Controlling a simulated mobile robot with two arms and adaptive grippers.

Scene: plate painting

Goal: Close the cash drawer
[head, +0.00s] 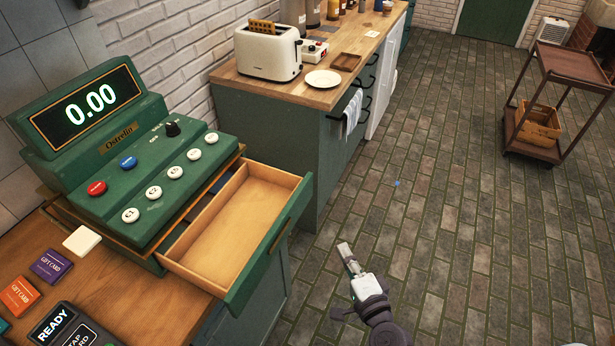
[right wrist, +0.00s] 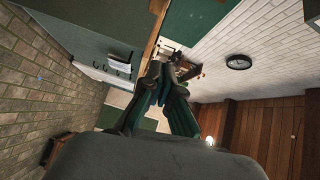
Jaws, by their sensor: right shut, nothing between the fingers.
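A green cash register (head: 110,150) with a lit 0.00 display stands on the wooden counter at the left of the head view. Its cash drawer (head: 238,222) is pulled out toward the lower right and looks empty, with a bare wooden bottom and a green front. My right gripper (head: 345,250) is to the right of the drawer front, apart from it, over the floor. It is shut and empty. The right wrist view also shows its fingers (right wrist: 163,85) together. My left gripper is not in view.
Gift cards (head: 52,265), a card reader (head: 70,330) and a white block (head: 82,240) lie on the wooden counter (head: 150,310). A green cabinet with a toaster (head: 268,52) and a plate (head: 323,79) stands behind. A trolley (head: 560,100) is at the far right. The brick floor between is clear.

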